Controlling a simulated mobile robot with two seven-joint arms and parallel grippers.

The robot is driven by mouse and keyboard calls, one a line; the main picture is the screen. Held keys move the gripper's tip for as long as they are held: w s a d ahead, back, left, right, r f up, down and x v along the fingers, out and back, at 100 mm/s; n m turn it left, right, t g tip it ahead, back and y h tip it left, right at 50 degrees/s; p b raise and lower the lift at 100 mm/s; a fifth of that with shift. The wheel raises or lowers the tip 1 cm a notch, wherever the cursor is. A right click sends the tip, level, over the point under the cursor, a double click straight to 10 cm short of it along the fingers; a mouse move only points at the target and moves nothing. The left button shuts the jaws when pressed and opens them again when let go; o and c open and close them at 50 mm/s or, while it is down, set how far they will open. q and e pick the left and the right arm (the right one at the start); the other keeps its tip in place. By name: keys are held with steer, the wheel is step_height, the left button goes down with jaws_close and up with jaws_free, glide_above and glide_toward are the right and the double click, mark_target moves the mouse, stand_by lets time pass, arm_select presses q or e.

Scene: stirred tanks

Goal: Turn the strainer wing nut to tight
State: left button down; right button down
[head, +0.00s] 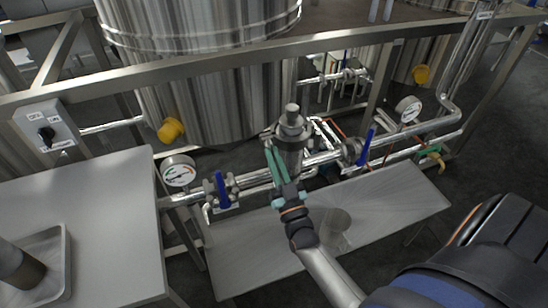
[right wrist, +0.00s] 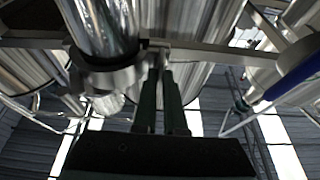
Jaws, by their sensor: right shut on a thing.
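The strainer (head: 290,132) is an upright steel body with a capped top, set in the pipe run in the middle of the head view. In the right wrist view its shiny body (right wrist: 103,25) stands at the upper left, with a clamp band (right wrist: 108,76) around it. My right gripper (head: 272,151) reaches up to the left side of the strainer with its green fingers. In the right wrist view the fingers (right wrist: 160,72) are close together on the wing nut (right wrist: 157,46) beside the clamp. The fingertips largely hide the nut. My left gripper is out of view.
Blue-handled valves (head: 221,188) and (head: 366,147) flank the strainer. Gauges (head: 179,172) and (head: 408,109) stand on the pipes. A steel tray (head: 400,200) lies below. A frame beam (head: 200,60) crosses behind, before the large tank (head: 205,95). A table (head: 90,215) stands at left.

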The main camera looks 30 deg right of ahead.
steer(key=c, duration=1)
jaws_free()
steer(key=shift+n, duration=0.3)
